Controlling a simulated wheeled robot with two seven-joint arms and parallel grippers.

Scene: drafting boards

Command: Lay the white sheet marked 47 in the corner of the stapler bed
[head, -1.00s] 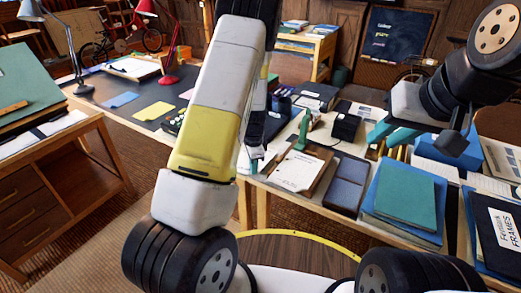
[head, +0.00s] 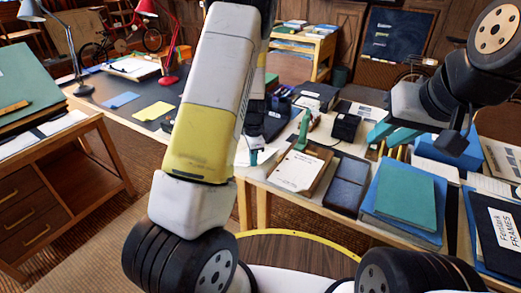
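My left gripper (head: 254,157) hangs behind my raised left forearm. Only a small teal fingertip area shows, beside a pale sheet-like patch (head: 268,155) over the desk. I cannot read a 47 on it, nor tell whether the fingers hold it. A green upright tool (head: 304,130), which looks like the stapler, stands just right of this gripper. The bed around it is partly hidden and its corner is not clear. My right gripper (head: 390,138) is at the right, its teal fingers apart and empty, above the desk's books.
A brown board with a printed white page (head: 297,171) lies in front of the green tool. Beside it are a dark blue case (head: 347,184), a teal folder (head: 404,194) and a black "FRAMES" binder (head: 500,225). A red lamp (head: 168,77) stands at the back left.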

